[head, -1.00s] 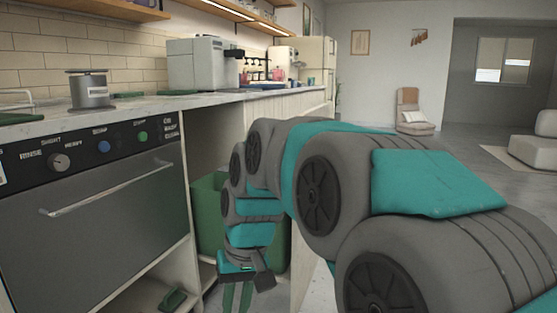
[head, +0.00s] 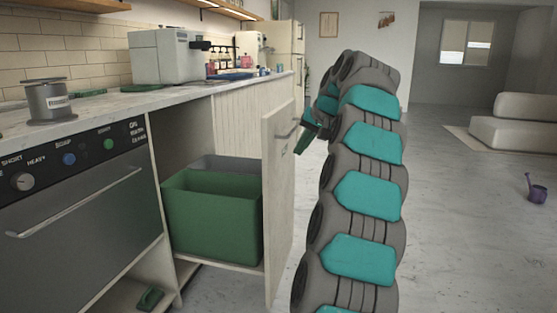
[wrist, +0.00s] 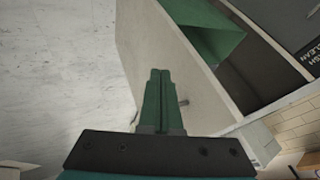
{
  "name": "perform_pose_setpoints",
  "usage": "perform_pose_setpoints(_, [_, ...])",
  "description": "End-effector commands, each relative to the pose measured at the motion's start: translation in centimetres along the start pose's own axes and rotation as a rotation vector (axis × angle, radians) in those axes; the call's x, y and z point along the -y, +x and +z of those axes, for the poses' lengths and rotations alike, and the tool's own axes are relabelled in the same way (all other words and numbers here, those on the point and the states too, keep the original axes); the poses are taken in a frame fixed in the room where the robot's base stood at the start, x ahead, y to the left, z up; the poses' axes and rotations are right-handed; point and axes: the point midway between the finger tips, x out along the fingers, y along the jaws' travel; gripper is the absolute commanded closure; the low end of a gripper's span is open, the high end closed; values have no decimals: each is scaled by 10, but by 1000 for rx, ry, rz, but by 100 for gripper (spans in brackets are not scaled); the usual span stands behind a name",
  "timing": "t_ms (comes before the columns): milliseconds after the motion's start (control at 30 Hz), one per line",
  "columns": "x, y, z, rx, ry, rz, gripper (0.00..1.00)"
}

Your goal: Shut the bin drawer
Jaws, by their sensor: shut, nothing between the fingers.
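The bin drawer stands pulled out from under the counter. Its pale front panel (head: 280,215) is apart from the cabinet, with a small metal handle (head: 288,134) near the top of its outer face. A green bin (head: 212,222) sits in the drawer, with a grey bin (head: 235,164) behind it. My gripper (head: 304,143) is on the outer side of the panel, close to the handle.
A dishwasher (head: 75,215) with a bar handle stands left of the drawer. The counter (head: 110,112) above carries a grey coffee machine (head: 160,57) and a metal canister (head: 49,101). The floor (head: 450,230) to the right is open, with a purple watering can (head: 535,188) far right.

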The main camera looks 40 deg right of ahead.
Motion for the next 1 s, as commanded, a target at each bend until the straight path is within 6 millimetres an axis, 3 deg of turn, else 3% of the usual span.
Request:
perform_pose_setpoints(167, [-10, -5, -11, -25, 15, 4, 100])
perform_pose_setpoints(367, [-10, 11, -10, -20, 15, 5, 100])
perform_pose_setpoints(833, [-11, 96, -12, -20, 16, 5, 100])
perform_pose_setpoints(1000, [14, 108, -13, -22, 12, 6, 100])
